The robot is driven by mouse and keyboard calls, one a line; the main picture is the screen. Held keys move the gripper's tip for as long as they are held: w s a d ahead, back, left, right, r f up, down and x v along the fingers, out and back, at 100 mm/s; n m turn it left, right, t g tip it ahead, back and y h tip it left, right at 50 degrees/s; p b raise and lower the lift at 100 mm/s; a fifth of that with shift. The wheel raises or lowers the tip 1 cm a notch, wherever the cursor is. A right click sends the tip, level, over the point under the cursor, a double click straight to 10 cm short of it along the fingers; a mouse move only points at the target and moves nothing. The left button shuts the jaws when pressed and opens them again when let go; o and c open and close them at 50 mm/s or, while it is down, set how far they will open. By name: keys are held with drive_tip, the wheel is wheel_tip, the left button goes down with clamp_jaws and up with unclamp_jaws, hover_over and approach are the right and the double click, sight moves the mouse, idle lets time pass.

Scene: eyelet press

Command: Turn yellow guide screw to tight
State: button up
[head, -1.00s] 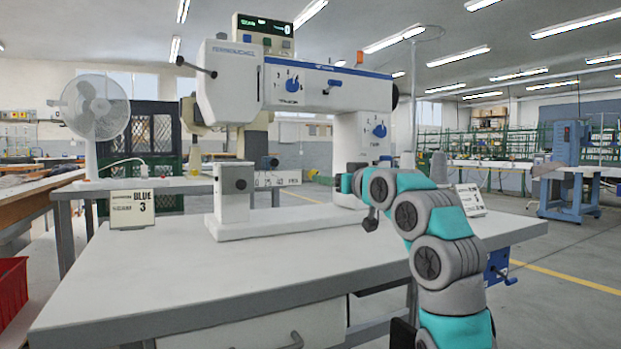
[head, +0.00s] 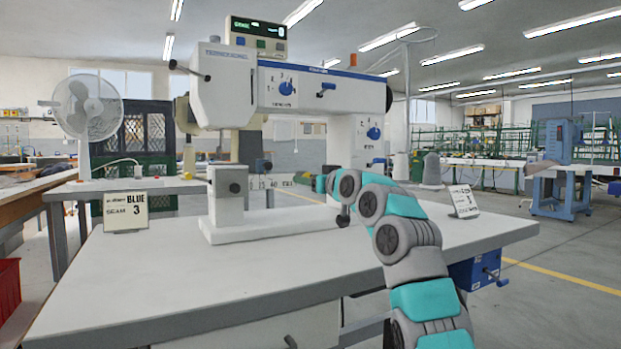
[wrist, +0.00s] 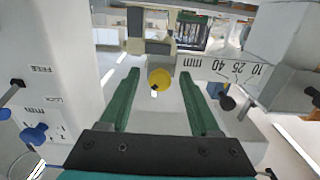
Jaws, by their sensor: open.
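The yellow guide screw (wrist: 160,79) shows in the wrist view as a round yellow head with a small white mark at its lower edge. My gripper (wrist: 160,76) is open, with one green finger to the left of the screw and one to the right. The screw appears between the fingertips, with a gap on each side; its depth relative to the tips is hard to tell. In the head view my gripper (head: 320,183) is small beside the press (head: 225,85), and the screw cannot be made out there.
Blue knobs (wrist: 34,134) are on the left column. The bench (head: 170,285) is clear in front; a sign card (head: 125,211) stands left.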

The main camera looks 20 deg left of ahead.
idle(0.3)
clamp_jaws()
idle(0.4)
